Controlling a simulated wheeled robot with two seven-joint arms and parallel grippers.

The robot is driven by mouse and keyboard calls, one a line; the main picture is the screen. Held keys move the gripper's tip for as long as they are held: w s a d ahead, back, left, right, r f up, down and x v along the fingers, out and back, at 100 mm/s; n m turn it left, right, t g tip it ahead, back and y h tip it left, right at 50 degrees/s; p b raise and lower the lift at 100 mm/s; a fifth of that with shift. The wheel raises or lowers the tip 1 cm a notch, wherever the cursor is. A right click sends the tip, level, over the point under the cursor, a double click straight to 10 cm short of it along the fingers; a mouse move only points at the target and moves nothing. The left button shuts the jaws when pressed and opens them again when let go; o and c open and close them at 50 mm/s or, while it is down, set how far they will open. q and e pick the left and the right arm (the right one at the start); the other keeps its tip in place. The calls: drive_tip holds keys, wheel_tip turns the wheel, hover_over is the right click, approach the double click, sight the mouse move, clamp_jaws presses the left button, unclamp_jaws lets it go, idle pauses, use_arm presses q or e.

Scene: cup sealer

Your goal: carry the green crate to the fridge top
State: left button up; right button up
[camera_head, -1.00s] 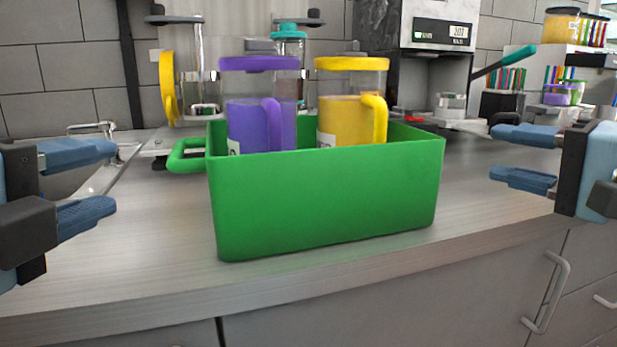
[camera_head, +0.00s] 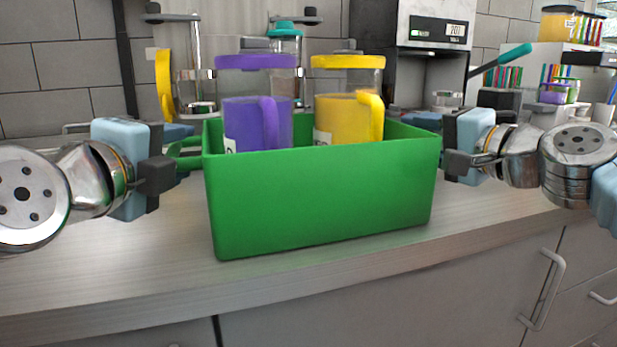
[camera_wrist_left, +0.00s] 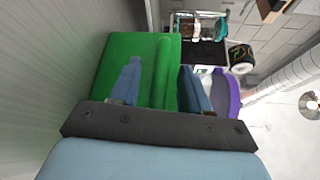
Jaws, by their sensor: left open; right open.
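The green crate (camera_head: 320,200) stands on the counter near its front edge. It holds a purple-lidded jug (camera_head: 257,115) and a yellow-lidded jug (camera_head: 348,112), both upright. My left gripper (camera_head: 182,143) is open at the crate's left end, by the green side handle (camera_head: 188,155). In the left wrist view its two blue fingers lie one on each side of a green bar of the crate (camera_wrist_left: 168,75). My right gripper (camera_head: 440,128) is at the crate's right end. It is open, with its fingers mostly hidden behind the crate's corner.
A counter (camera_head: 130,270) runs beneath the crate, with cabinet doors and a handle (camera_head: 545,290) below. A machine with a display (camera_head: 437,50) stands behind on the right. A shelf with colored items (camera_head: 560,75) is at the far right.

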use_arm(q)
drive_tip(key=shift+w, duration=0.1)
drive_tip(key=shift+c, duration=0.4)
use_arm(e)
drive_tip(key=shift+a, duration=0.1)
drive_tip(key=shift+c, duration=0.5)
use_arm(q)
clamp_jaws()
use_arm(e)
drive_tip(key=shift+w, duration=0.1)
clamp_jaws()
drive_tip(key=shift+f, duration=0.1)
use_arm(q)
drive_tip(key=shift+r, duration=0.3)
use_arm(e)
drive_tip(key=shift+r, duration=0.25)
